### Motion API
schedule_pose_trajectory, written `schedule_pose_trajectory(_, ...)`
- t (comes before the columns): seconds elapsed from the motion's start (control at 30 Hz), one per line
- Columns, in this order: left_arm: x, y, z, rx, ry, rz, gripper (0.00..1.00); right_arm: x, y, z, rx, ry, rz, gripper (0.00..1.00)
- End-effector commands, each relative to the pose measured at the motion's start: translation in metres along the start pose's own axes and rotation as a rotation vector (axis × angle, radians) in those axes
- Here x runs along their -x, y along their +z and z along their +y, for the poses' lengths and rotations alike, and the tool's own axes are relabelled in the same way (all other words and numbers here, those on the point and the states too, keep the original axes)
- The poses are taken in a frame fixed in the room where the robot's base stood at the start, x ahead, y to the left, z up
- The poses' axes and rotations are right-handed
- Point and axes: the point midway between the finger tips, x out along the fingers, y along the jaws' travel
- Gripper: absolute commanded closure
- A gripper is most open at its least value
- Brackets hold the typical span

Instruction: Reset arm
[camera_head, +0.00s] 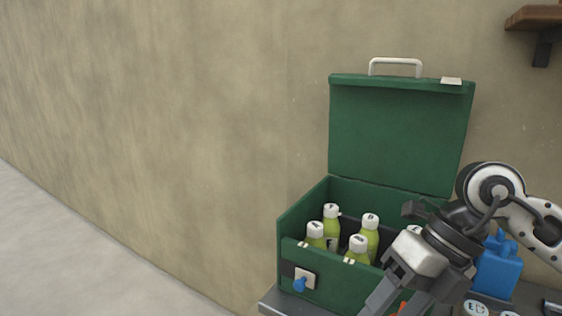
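My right arm comes in from the right. Its gripper (392,304) points down in front of the green box, with its two fingers spread apart. The fingertips run out of the bottom edge, and nothing is visibly held between the parts in view. A small orange patch shows between the fingers; I cannot tell what it belongs to. My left gripper is not in view.
A green box (300,225) with its lid (400,135) raised holds several white-capped green bottles (331,224). It stands on a grey surface (272,301). A blue container (497,272) and white-capped items (476,308) are at right. A wooden shelf (535,18) is upper right.

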Motion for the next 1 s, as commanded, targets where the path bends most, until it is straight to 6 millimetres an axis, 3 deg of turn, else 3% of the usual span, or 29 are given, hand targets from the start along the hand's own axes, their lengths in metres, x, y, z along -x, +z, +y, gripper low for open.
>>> schedule_pose_trajectory(0.1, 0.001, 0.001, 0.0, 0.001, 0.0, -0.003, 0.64, -0.032, -0.008, 0.044, 0.032, 0.286, 0.042, 0.44)
schedule_pose_trajectory(0.2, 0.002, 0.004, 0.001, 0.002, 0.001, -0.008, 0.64, -0.046, -0.013, 0.09, 0.012, 0.621, 0.049, 0.44)
schedule_pose_trajectory(0.3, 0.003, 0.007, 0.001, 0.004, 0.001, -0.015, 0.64, -0.041, -0.009, 0.13, -0.11, 1.02, 0.005, 0.44)
schedule_pose_trajectory(0.4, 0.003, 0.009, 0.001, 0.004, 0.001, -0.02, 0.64, -0.026, 0.012, 0.137, -0.346, 1.376, -0.097, 0.44)
schedule_pose_trajectory(0.47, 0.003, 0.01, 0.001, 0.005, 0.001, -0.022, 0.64, -0.022, 0.028, 0.122, -0.539, 1.548, -0.178, 0.44)
schedule_pose_trajectory(0.53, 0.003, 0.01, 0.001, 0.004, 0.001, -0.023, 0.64, -0.027, 0.045, 0.091, -0.809, 1.697, -0.285, 0.44)
schedule_pose_trajectory(0.67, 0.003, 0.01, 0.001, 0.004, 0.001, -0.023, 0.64, -0.073, 0.051, 0.008, -1.385, 1.796, -0.481, 0.44)
schedule_pose_trajectory(0.8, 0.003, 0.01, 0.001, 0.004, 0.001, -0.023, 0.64, -0.144, 0.018, -0.063, -1.92, 1.69, -0.605, 0.44)
schedule_pose_trajectory(0.9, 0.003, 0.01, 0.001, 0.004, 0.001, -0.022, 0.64, -0.189, -0.019, -0.093, -2.217, 1.558, -0.639, 0.44)
schedule_pose_trajectory(1.0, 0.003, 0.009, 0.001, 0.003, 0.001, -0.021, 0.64, -0.222, -0.053, -0.109, -2.426, 1.432, -0.644, 0.44)
